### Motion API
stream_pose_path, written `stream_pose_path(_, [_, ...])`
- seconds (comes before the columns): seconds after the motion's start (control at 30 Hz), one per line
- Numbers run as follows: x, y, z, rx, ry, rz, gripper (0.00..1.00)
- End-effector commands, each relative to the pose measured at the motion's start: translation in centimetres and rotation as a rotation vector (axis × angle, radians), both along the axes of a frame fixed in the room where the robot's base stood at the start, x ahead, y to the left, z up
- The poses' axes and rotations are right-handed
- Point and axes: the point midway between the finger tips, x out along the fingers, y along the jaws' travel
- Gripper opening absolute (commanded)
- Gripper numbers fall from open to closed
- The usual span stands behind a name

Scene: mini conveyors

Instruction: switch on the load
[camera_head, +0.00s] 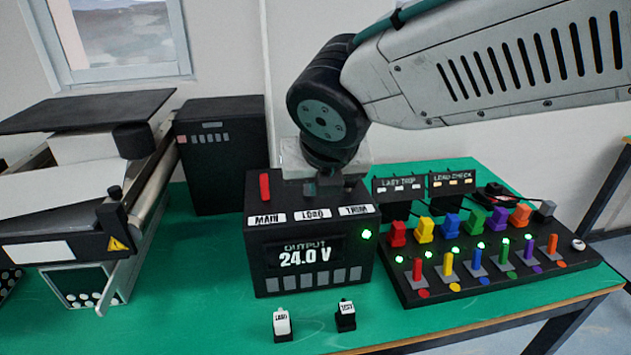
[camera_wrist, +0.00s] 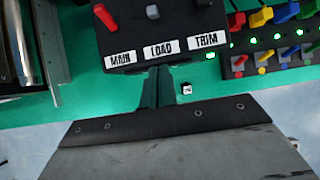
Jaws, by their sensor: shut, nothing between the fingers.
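The black power box (camera_head: 310,284) stands on the green table. Its display (camera_head: 305,256) reads OUTPUT 24.0 V, and a green light (camera_head: 367,235) is lit. A red lever (camera_head: 265,187) stands behind the MAIN label. The LOAD label (camera_head: 313,216) is in the middle of the row. My gripper (camera_head: 326,190) is low over the box, hiding the LOAD control in the head view. In the wrist view a pale grey knob (camera_wrist: 152,12) lies beyond the LOAD label (camera_wrist: 162,50). My shut, empty gripper (camera_wrist: 165,72) points at that label there; contact cannot be told.
A black panel (camera_head: 480,288) with coloured levers and several green lights is at the right. Two small blocks, one marked LOAD (camera_head: 282,325) and one TEST (camera_head: 346,316), are in front. A conveyor (camera_head: 60,235) is at the left. A dark cabinet (camera_head: 222,165) stands behind.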

Motion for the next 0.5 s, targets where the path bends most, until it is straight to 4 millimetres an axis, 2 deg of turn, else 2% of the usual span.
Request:
stream_pose_path(0.4, [4.6,0.5,-7.4,-0.003,0.007,-0.002,0.00])
stream_pose_path(0.5, [6.3,0.7,-6.6,0.001,0.001,-0.005,0.00])
